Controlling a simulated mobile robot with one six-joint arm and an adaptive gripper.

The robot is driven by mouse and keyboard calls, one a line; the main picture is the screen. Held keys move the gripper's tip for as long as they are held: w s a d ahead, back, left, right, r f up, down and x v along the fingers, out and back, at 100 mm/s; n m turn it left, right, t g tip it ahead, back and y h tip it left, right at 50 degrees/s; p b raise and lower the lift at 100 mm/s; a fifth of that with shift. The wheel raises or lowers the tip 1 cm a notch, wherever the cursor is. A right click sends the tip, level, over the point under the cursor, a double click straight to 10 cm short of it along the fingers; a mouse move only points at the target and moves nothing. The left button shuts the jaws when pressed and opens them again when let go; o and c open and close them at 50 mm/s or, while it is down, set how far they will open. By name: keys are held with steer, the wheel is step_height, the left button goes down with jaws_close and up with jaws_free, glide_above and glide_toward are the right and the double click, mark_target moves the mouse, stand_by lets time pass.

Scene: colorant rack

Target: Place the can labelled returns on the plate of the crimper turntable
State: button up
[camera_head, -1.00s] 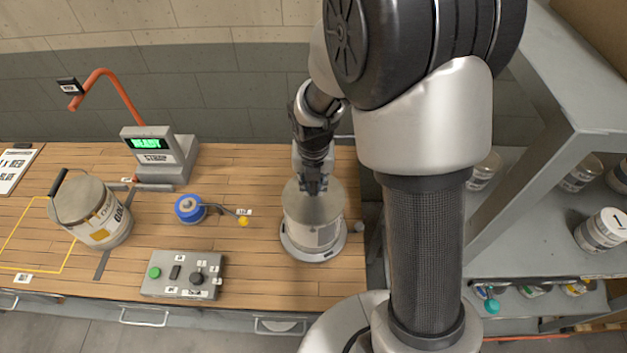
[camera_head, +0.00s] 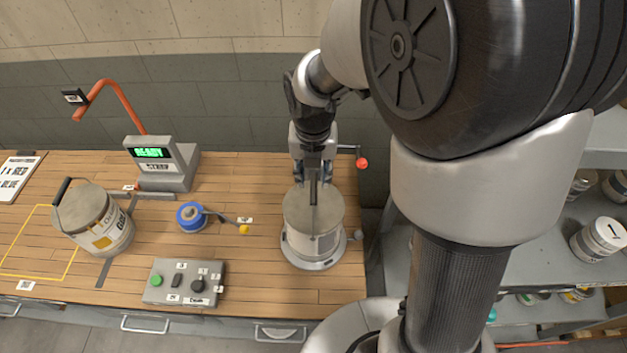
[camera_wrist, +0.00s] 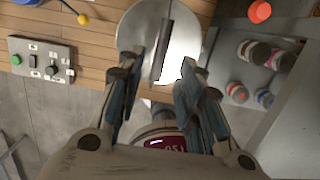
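A light grey can (camera_head: 312,222) with a flat round lid stands upright on the round grey plate (camera_head: 300,258) of the turntable at the table's right end. Its label is too small to read. A dark handle (camera_head: 313,190) stands up from the lid. My gripper (camera_head: 313,180) is above the lid, around the upper handle. In the wrist view my gripper (camera_wrist: 160,78) is open, with the handle (camera_wrist: 163,45) between and beyond its fingers, apart from both. The can's lid (camera_wrist: 178,35) shows behind it.
A scale with a green display (camera_head: 165,165), a blue round device (camera_head: 192,217) and a button box (camera_head: 183,284) share the table. A rack with cans (camera_head: 599,238) stands right.

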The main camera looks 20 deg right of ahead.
steer(key=s+r+m+t, duration=0.1)
steer(key=s+r+m, duration=0.9)
steer(key=m, duration=0.4)
steer(key=s+r+m+t, duration=0.2)
steer(key=s+r+m, duration=0.2)
steer(key=s+m, duration=0.6)
steer(key=m, duration=0.8)
steer(key=shift+d, duration=0.25)
step_height(320, 180, down, 15)
steer(key=b, duration=1.5)
